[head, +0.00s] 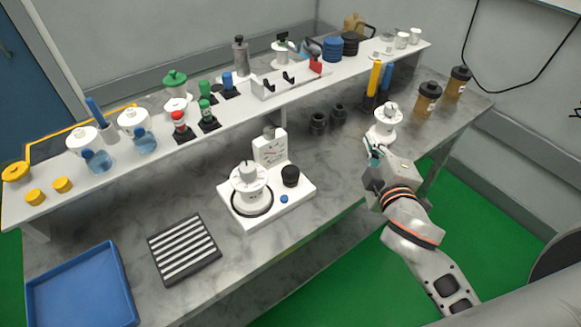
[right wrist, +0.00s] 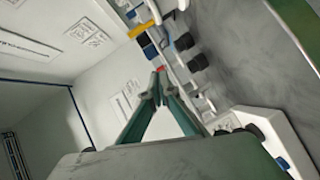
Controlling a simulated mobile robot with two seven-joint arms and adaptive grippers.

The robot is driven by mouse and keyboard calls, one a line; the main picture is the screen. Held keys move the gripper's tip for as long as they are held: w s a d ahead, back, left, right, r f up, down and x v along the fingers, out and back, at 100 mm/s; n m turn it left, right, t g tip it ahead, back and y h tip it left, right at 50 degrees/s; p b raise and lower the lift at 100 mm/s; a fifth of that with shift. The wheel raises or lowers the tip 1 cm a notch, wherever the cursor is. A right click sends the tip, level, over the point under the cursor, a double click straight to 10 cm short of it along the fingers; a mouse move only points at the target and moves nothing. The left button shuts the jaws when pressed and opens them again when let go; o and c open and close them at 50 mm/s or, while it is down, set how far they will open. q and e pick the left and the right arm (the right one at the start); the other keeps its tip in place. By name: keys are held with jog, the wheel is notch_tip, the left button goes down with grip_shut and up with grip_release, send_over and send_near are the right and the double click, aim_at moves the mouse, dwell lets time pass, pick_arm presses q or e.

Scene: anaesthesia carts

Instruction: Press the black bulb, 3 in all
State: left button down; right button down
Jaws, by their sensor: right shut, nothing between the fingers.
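The black bulb (head: 290,176) stands on the right part of a white base (head: 304,192), beside a white canister with a knob on top (head: 250,186). A small blue button (head: 284,199) is in front of it. My right gripper (head: 372,150) is shut and empty, to the right of the bulb and clear of it, near the bench's front edge. In the right wrist view its fingertips (right wrist: 157,80) are together with nothing between them. The white base (right wrist: 278,124) shows there at the lower right, partly behind the gripper body. My left gripper is not in view.
A white canister (head: 386,122) stands just behind my right gripper. A striped black rack (head: 184,250) and a blue tray (head: 83,293) lie to the left. A raised shelf (head: 235,112) with bottles and jars runs behind.

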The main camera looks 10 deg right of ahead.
jog(key=w+a+r+n+t+y, duration=0.35)
jog(key=a+r+n, duration=0.2)
jog(key=r, duration=0.55)
jog(key=s+a+r+n+g+y, duration=0.35)
jog(key=a+r+n+y, duration=0.25)
jog(key=a+n+y, duration=0.55)
jog(key=s+a+r+n+g+y, duration=0.2)
jog(key=a+r+n+g+y, duration=0.2)
jog(key=a+r+n+y, duration=0.7)
notch_tip(320, 180, down, 13)
jog(key=s+a+n+g+h, duration=0.25)
jog(key=n+g+h, duration=0.5)
jog(key=n, duration=0.75)
jog(key=w+d+f+n+h, duration=0.1)
jog(key=w+d+f+h, duration=0.2)
jog(key=d, duration=0.3)
jog(key=w+d+f+n+h, duration=0.1)
jog(key=w+d+f+h, duration=0.2)
jog(key=d, duration=0.4)
notch_tip(320, 180, down, 3)
jog(key=shift+w+r+n+h, duration=0.2)
jog(key=shift+w+n+h, duration=0.1)
jog(key=shift+h, duration=0.15)
jog(key=shift+a+f, duration=0.1)
jog(key=shift+f, duration=0.05)
